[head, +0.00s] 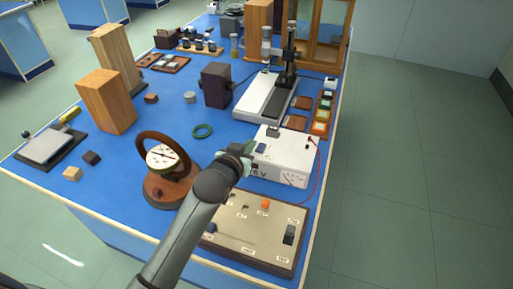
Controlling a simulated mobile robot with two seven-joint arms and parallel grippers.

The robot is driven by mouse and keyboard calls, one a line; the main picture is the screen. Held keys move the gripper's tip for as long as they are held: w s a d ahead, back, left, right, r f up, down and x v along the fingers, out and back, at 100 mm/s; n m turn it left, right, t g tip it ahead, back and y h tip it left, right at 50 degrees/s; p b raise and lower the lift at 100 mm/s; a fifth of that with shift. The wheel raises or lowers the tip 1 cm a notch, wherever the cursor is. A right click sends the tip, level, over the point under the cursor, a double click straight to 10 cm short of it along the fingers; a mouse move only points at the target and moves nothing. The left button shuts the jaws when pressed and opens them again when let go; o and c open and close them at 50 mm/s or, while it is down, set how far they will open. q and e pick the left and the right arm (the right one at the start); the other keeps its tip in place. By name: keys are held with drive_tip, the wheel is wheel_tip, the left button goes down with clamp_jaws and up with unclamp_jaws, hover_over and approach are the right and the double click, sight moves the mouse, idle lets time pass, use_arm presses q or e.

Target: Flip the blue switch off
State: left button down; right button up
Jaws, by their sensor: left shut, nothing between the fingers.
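A beige switch panel (262,247) lies at the front right of the blue bench. A small dark blue switch (211,228) shows at its left side, right beside my arm; its lever position is too small to tell. An orange knob (265,205) and a grey-black switch (289,234) are also on the panel. My left gripper (245,157) is shut and empty, beyond the panel and in front of the left part of the white power supply (285,165). My arm covers part of the panel's left side. My right gripper is out of view.
A round dial meter (163,160) on a wooden base stands left of my arm. A red wire (318,180) runs from the power supply toward the panel. Open floor lies right of the bench.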

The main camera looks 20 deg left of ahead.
use_arm(q)
hover_over(257, 156)
wheel_tip(257, 156, down, 2)
drive_tip(key=shift+w+f, duration=0.15)
drive_tip(key=shift+f, duration=0.1)
wheel_tip(257, 156, down, 3)
drive_tip(key=shift+r, duration=0.2)
drive_tip(key=shift+s+f, duration=0.25)
drive_tip(key=shift+f, duration=0.5)
